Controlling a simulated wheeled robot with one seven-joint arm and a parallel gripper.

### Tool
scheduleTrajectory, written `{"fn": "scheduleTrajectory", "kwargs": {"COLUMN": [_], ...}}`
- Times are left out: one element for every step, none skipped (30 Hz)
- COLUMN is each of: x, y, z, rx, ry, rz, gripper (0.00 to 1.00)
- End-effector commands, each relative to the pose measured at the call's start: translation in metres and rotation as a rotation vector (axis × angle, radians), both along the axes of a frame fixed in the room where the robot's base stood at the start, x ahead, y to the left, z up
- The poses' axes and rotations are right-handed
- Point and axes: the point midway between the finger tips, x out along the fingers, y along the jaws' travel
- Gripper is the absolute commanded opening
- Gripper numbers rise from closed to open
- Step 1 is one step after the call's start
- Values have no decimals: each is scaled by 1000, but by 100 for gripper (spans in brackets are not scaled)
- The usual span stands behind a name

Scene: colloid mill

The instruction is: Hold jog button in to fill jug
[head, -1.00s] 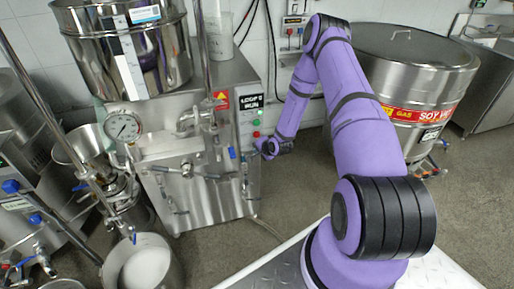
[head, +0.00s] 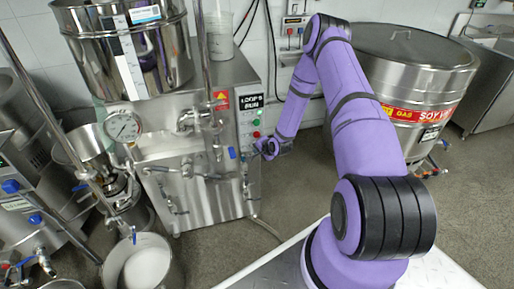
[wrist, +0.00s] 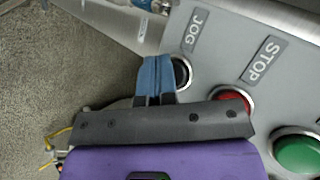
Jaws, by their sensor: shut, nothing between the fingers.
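The dark jog button (wrist: 183,73) sits in a metal ring beside its JOG label (wrist: 193,30) in the wrist view. My gripper (wrist: 157,62) is shut, its blue fingers together and empty. The fingers overlap the left side of the button's ring in the picture; I cannot tell whether they touch or press the button. In the head view my gripper (head: 261,148) is at the lower part of the machine's control panel (head: 249,112). A clear jug-like container (head: 220,38) stands on top of the machine.
The red stop button (wrist: 236,101) and a green button (wrist: 298,150) lie close to the right of my gripper. A steel pot (head: 112,268) with white contents stands at lower left. A large steel vat (head: 412,75) stands at right, with open floor between.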

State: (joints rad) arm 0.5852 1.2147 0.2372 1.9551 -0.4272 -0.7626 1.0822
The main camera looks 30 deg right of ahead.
Motion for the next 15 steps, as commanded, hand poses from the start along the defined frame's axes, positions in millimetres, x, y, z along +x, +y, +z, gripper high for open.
{"fn": "scheduleTrajectory", "kwargs": {"x": [-1,-2,-3,-5,-6,-8,-10,-11,-13,-14,-15,-16,-17,-17,-17], "y": [0,0,1,1,2,2,3,3,3,4,4,5,5,5,5], "z": [0,0,0,0,0,0,0,0,0,0,0,0,0,0,0], "rx": [0,1,1,1,0,0,1,1,0,0,0,0,0,0,0], "ry": [0,0,0,0,1,1,0,0,0,-1,0,0,0,0,0], "rz": [0,-1,-1,-1,-1,-1,-1,-1,0,0,0,0,0,0,0], "gripper": [0,0,0,0,0,0,0,0,0,0,0,0,0,0,0]}}
